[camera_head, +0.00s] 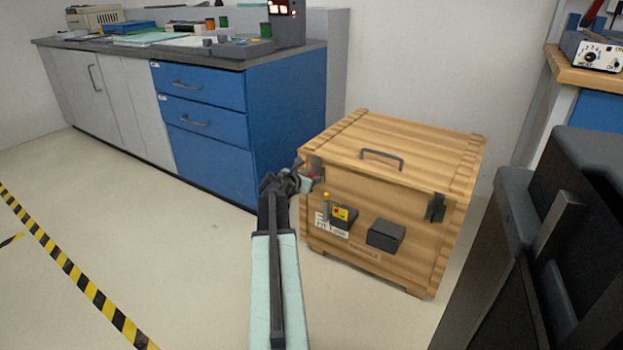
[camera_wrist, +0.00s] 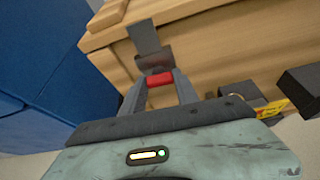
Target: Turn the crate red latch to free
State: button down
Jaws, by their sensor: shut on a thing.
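The wooden crate (camera_head: 395,160) stands on the floor with its lid down. The red latch (camera_wrist: 160,79) is at the crate's upper left front corner, below a grey metal plate (camera_wrist: 145,38). In the head view the red latch (camera_head: 314,177) is mostly hidden by my gripper (camera_head: 306,179). In the wrist view my gripper (camera_wrist: 160,92) has its two fingers on either side of the red part, shut on it. Part of the latch behind the fingers is hidden, so its exact angle is hard to tell.
A dark latch (camera_head: 435,207) is at the crate's right front. A yellow-marked box (camera_head: 343,215) and a dark box (camera_head: 385,235) stick out from the front. A blue drawer cabinet (camera_head: 215,128) stands close on the left. Floor in front is clear.

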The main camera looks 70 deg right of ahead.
jog(key=shift+s, duration=0.15)
jog(key=c, duration=0.9)
grip_release()
jog(key=p+v, duration=0.3)
jog(key=v, duration=0.4)
jog(key=shift+a+r, duration=0.2)
jog(key=shift+a, duration=0.1)
